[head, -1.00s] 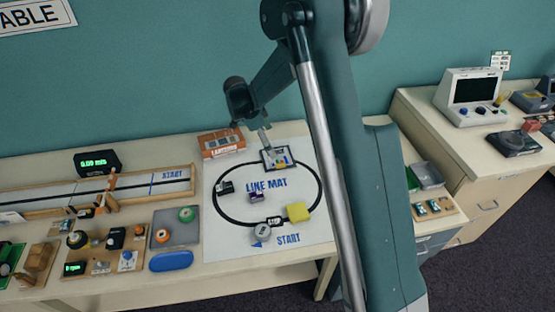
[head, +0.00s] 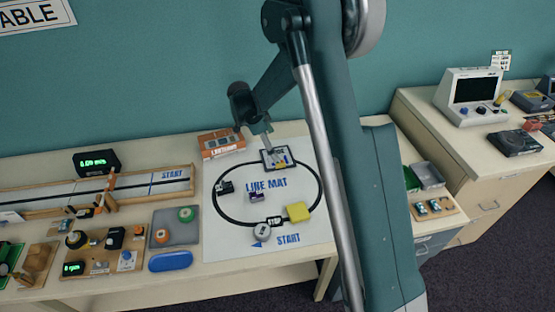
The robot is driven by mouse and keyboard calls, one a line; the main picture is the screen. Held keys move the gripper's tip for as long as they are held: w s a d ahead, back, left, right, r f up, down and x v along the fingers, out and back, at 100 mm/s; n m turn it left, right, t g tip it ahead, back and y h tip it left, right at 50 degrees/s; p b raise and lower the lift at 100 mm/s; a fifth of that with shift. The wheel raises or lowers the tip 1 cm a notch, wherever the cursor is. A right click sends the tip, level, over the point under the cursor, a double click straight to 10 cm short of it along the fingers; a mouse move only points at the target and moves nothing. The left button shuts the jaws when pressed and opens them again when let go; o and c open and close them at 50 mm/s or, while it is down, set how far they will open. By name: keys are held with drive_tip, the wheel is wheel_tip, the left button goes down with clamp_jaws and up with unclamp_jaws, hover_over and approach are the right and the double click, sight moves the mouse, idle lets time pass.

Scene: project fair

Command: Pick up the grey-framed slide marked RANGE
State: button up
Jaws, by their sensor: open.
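My gripper (head: 268,147) is open and seems empty. Its fingertips are at the near edge of view of a small dark-framed tray (head: 264,163) at the top of the line mat, above or just over it. Small pale and yellow pieces lie in the tray, too small to tell apart. I cannot read the word RANGE on any of them, so I cannot tell which is the grey-framed slide. The fingers hide part of the tray's upper left, and I cannot tell if they touch anything.
The white line mat (head: 230,240) carries small dark vehicles (head: 224,187), a yellow block (head: 298,212) and a grey round piece (head: 262,233). An orange box (head: 221,143) stands close left of my gripper. A wooden track (head: 150,190) lies further left.

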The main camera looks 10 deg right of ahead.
sight(280, 157)
drive_tip(key=shift+b+x, duration=0.85)
drive_tip(key=shift+x, duration=1.75)
drive_tip(key=shift+s+d, duration=0.1)
drive_tip(key=c, duration=1)
